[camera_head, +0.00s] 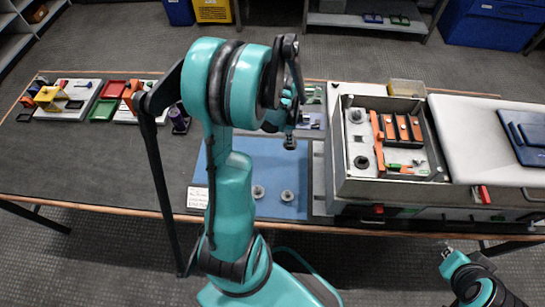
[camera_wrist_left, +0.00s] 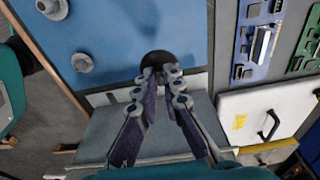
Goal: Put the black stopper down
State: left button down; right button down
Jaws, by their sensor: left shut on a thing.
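The black stopper (camera_wrist_left: 157,60) is between the fingertips of my left gripper (camera_wrist_left: 160,78) in the left wrist view. The gripper is shut on it, and the fingers cover part of its underside. In the head view the stopper (camera_head: 290,143) shows small and dark below the left gripper (camera_head: 291,128), over the far right part of the blue board (camera_head: 238,163). I cannot tell whether it touches the board. My right gripper (camera_head: 447,252) is at the lower right, in front of the table; its fingers are too small to read.
Two grey round fittings (camera_head: 258,191) (camera_head: 287,196) stand on the blue board. An open grey box with orange parts (camera_head: 398,128) stands to the right. Colored trays (camera_head: 105,110) lie at the left. The dark table mat (camera_head: 95,165) is mostly clear there.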

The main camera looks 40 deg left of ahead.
pick_arm(q)
notch_tip(320, 180, down, 9)
jog(key=b, duration=0.3)
jog(key=shift+f+b, duration=0.2)
jog(key=shift+b, duration=0.2)
jog(key=c, duration=1.7)
grip_release()
jog(key=shift+r, duration=0.1)
jog(key=shift+r, duration=0.1)
